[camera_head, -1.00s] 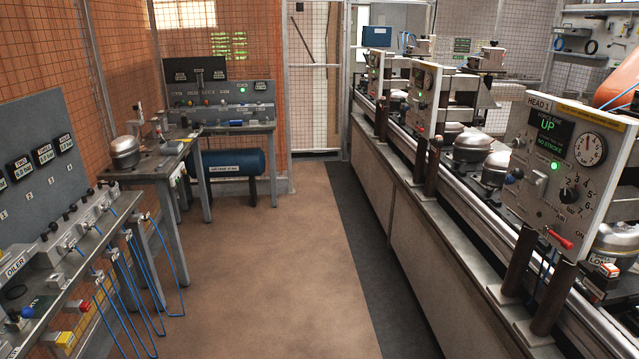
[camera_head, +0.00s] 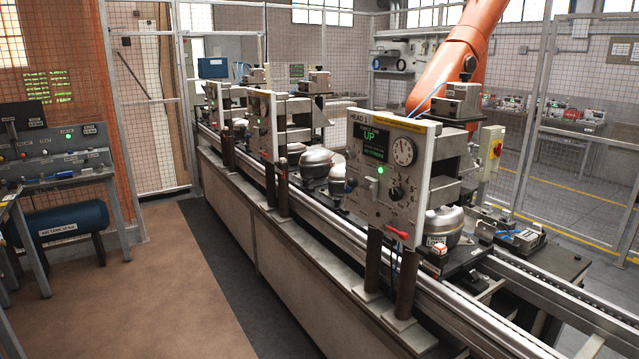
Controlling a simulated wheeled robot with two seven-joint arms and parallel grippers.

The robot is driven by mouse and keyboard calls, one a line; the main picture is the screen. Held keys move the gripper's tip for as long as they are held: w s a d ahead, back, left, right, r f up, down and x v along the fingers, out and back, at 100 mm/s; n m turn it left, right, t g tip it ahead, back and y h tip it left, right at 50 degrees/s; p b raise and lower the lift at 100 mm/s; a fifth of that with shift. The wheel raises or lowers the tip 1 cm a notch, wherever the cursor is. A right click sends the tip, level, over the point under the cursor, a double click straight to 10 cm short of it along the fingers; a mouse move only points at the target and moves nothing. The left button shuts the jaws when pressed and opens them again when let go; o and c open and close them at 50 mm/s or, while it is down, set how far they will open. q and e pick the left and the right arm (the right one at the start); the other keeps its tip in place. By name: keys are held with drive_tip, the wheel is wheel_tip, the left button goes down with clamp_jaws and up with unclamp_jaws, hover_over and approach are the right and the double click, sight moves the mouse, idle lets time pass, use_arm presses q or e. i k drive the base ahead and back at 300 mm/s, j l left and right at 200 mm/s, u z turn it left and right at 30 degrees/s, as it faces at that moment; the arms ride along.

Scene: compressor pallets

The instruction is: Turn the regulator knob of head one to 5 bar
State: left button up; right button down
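The head one panel (camera_head: 378,205) is a grey box on two dark posts at the conveyor's near side, labelled HEAD 1. Its display (camera_head: 375,142) reads UP in green, with a green lamp lit below. A round white gauge (camera_head: 403,151) sits at the upper right; its reading is too small to tell. The black regulator knob (camera_head: 396,193) is below the gauge, with small numbers around it. Its pointer setting is too small to read. A red-handled lever (camera_head: 397,233) is at the lower edge. Neither of my grippers is in view.
The conveyor (camera_head: 290,255) runs from back left to front right, carrying silver compressor domes (camera_head: 444,222). More head panels stand farther back. An orange robot arm (camera_head: 458,55) rises behind head one. The brown floor (camera_head: 140,285) at left is clear; a bench (camera_head: 60,160) stands at far left.

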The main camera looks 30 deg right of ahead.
sight(395, 194)
drive_tip(key=z, duration=1.15)
